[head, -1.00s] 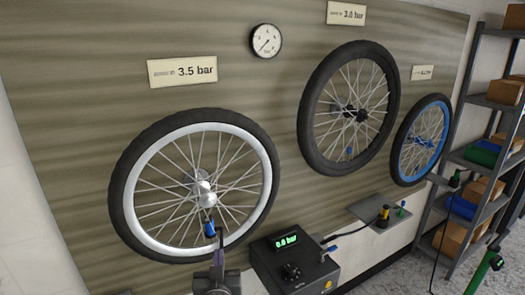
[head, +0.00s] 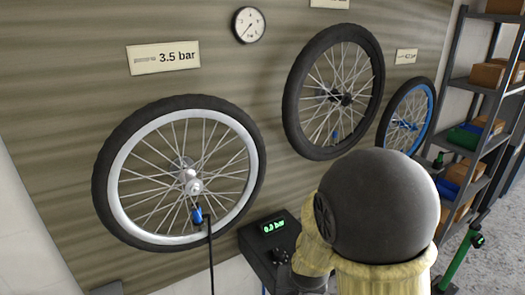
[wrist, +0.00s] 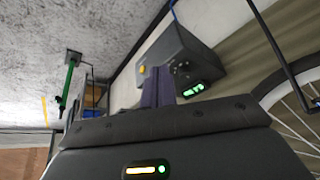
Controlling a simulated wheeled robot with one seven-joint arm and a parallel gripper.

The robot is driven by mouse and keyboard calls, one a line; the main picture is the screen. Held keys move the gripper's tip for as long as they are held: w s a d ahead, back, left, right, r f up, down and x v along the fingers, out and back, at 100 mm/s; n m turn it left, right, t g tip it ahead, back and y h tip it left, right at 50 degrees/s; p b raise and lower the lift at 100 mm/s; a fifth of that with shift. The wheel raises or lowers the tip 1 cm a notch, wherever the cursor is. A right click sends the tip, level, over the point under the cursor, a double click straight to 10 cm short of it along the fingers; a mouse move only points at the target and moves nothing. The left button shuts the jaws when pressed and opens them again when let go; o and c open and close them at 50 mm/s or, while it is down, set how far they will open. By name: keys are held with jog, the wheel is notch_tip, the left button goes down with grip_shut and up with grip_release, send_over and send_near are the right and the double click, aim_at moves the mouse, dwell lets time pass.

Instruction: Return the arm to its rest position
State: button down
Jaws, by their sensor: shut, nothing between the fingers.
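My gripper (wrist: 158,92) shows in the wrist view with its fingers together and empty, in front of the inflator box (wrist: 168,50). In the head view, my raised arm covers the lower right middle and my fingertips cannot be made out. A blue hose head (head: 196,215) sits at the valve of the white-rimmed wheel (head: 116,190), with a black hose (head: 210,262) hanging from it. My gripper is apart from it. The inflator box (head: 258,247) in the head view is partly hidden behind my arm; its display is lit green.
A black-rimmed wheel (head: 291,105) and a blue-rimmed wheel (head: 386,125) hang on the wall panel to the right. A shelf (head: 468,85) with boxes stands at the far right, a green pump (head: 455,268) near it. The small wall ledge is hidden behind my arm.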

jog(key=s+d+r+n+g, duration=0.1)
jog(key=s+d+r+g, duration=0.1)
jog(key=s+d+r, duration=0.3)
jog(key=s+d, duration=0.1)
jog(key=s, duration=0.3)
jog(key=shift+d+n+g, duration=0.2)
jog(key=shift+n+g, duration=0.1)
jog(key=shift+s, duration=0.1)
dwell(0.5)
